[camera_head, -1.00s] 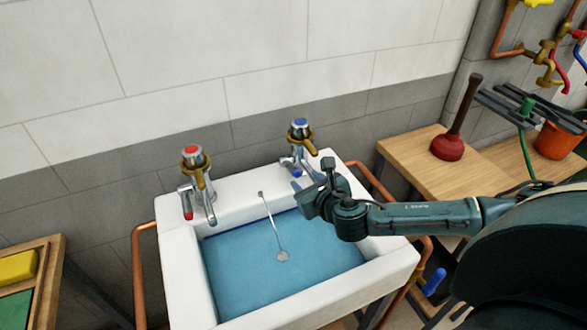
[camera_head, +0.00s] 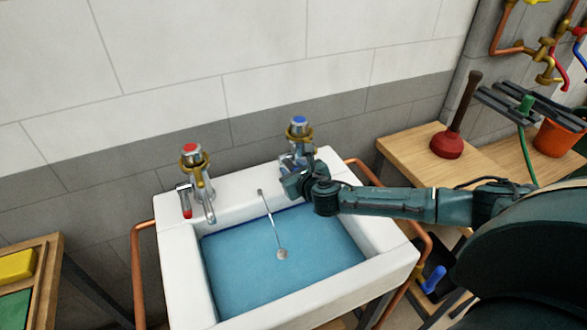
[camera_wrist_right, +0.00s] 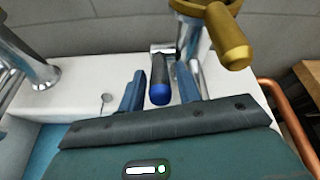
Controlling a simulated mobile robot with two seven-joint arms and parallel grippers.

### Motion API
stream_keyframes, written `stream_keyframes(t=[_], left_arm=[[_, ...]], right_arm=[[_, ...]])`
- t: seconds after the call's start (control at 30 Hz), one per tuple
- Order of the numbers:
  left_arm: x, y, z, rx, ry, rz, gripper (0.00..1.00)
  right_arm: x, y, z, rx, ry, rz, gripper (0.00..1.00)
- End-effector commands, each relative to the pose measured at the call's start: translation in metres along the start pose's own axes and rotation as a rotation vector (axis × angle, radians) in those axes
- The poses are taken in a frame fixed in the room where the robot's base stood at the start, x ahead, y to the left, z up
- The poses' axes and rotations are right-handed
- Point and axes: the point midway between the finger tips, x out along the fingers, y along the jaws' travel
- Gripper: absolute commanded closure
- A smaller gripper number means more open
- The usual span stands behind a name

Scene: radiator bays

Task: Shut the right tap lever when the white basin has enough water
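The white basin (camera_head: 176,270) holds blue water (camera_head: 285,255) over its whole floor. The right tap (camera_head: 298,138), with a blue cap and brass collar, stands at the basin's back right. Its blue-tipped lever (camera_wrist_right: 159,82) shows in the right wrist view; my gripper hides it in the head view. My right gripper (camera_head: 286,182) is at this tap. In the wrist view its open fingers (camera_wrist_right: 160,80) stand either side of the lever, with small gaps. Whether water is running from the right tap is hidden. My left gripper is out of view.
The left tap (camera_head: 194,170) has a red cap and a red-tipped lever. A chain with a round plug (camera_head: 282,254) hangs into the water. Copper pipes (camera_head: 138,270) flank the basin. A red plunger (camera_head: 448,144) stands on a wooden bench to the right.

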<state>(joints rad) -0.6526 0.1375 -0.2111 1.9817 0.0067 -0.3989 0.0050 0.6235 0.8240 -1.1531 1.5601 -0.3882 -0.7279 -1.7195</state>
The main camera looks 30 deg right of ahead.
Motion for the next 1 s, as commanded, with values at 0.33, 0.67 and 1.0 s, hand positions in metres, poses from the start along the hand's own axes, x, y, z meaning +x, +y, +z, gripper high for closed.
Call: stream_keyframes(t=[0.33,0.67,1.0], left_arm=[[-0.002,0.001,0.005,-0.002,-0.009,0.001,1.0],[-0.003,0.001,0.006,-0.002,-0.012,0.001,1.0],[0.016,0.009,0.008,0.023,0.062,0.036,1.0]], right_arm=[[0.0,0.0,0.0,0.0,0.0,0.0,0.95],[0.0,0.0,0.0,0.0,0.001,-0.001,1.0],[0.008,0.004,-0.018,0.001,-0.117,-0.023,1.0]])
